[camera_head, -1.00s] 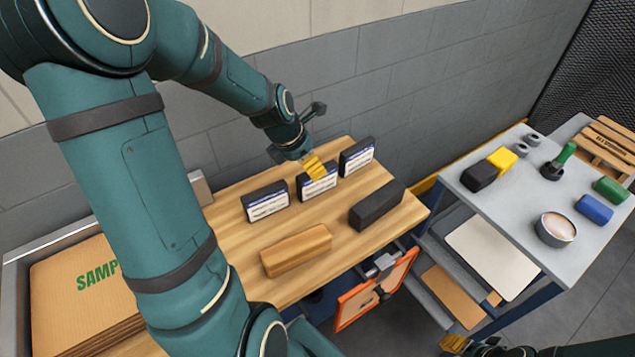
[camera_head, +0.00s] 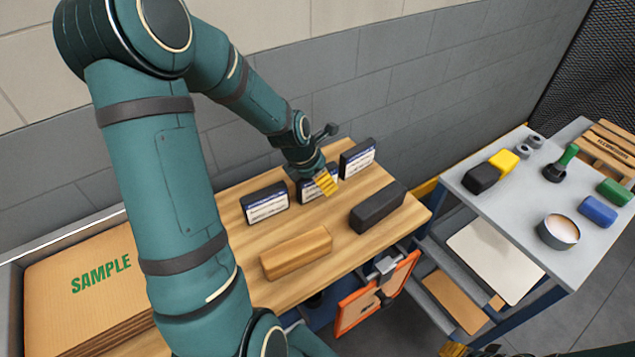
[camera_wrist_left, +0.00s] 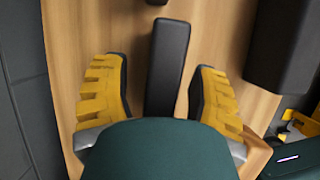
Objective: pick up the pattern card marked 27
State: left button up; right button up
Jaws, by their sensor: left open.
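Three dark pattern cards with white labels stand upright in a row on the wooden table: the left card (camera_head: 265,204), the middle card (camera_head: 305,193) and the right card (camera_head: 357,159). Their numbers are too small to read. My left gripper (camera_head: 326,180) is at the middle card and hides part of it. In the left wrist view, the open yellow fingers (camera_wrist_left: 160,95) stand on either side of a dark card (camera_wrist_left: 167,65), with gaps on both sides. My right gripper (camera_head: 452,350) barely shows at the bottom edge, so its opening is unclear.
A wooden block (camera_head: 296,253) and a black block (camera_head: 377,208) lie in front of the cards. A SAMPLE carton (camera_head: 75,250) is at the left. A grey cart (camera_head: 520,205) with several small items stands at the right. The grey wall is close behind the cards.

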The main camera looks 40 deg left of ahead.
pick_arm(q)
jog(key=shift+f, duration=0.25)
dwell(0.3)
jog(key=shift+c, duration=0.4)
grip_shut()
